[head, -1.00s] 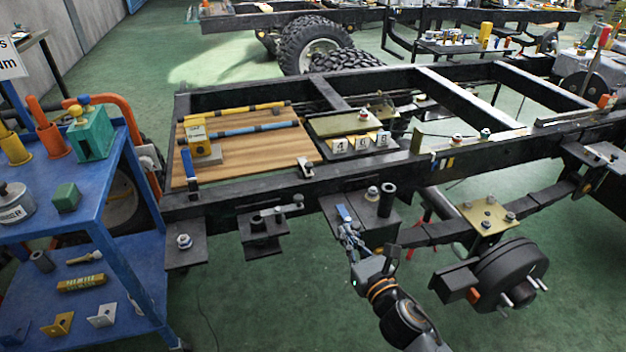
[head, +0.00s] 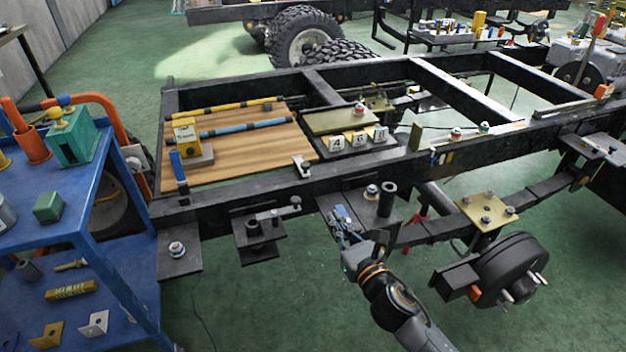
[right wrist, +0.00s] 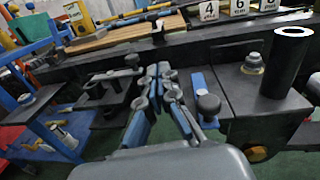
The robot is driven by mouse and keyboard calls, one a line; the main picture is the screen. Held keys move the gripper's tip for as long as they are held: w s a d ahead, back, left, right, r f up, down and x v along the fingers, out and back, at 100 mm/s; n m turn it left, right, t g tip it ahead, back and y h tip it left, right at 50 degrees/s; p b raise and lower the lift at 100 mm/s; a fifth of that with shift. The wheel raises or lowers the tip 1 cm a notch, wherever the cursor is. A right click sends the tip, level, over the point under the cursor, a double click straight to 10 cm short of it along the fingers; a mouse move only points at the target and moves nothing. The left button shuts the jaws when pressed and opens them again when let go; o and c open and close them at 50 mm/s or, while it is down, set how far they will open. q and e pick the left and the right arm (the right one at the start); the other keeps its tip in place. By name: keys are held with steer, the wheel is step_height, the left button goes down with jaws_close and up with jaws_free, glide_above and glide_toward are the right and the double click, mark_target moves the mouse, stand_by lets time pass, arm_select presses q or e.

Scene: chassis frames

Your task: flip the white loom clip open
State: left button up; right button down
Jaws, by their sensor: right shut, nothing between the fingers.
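A small pale clip with a dark part (head: 302,166), which looks like the white loom clip, sits on the near frame rail by the right corner of the wooden board. I cannot tell from its small outline how its flap stands. My right gripper (head: 344,228) is in front of and below it, to its right, over the near side of the rail and apart from the clip. Its fingers are shut and empty, pointing at the rail in the right wrist view (right wrist: 159,72). My left gripper is not in view.
A grey lever with a knob (head: 275,213) sticks out left of my right gripper. A plate with a bolt and a dark upright tube (head: 387,200) stands close on its right. The wooden board (head: 240,160) carries yellow and blue looms. A blue cart (head: 105,205) stands left.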

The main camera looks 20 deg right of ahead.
glide_toward(307, 171)
steer(key=w+f, duration=0.3)
steer(key=w, duration=0.1)
steer(key=shift+w+a+r, duration=0.15)
steer(key=shift+w+r, duration=0.25)
steer(key=shift+r, duration=0.1)
steer(key=shift+w+a+r, duration=0.15)
steer(key=shift+w+r, duration=0.2)
steer(key=shift+r, duration=0.15)
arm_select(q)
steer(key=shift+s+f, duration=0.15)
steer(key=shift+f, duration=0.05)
arm_select(e)
steer(key=shift+w+a+r, duration=0.1)
steer(key=shift+w+r, duration=0.25)
steer(key=shift+w, duration=0.05)
arm_select(q)
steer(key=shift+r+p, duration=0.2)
steer(key=shift+p, duration=0.1)
arm_select(e)
steer(key=shift+r, duration=0.15)
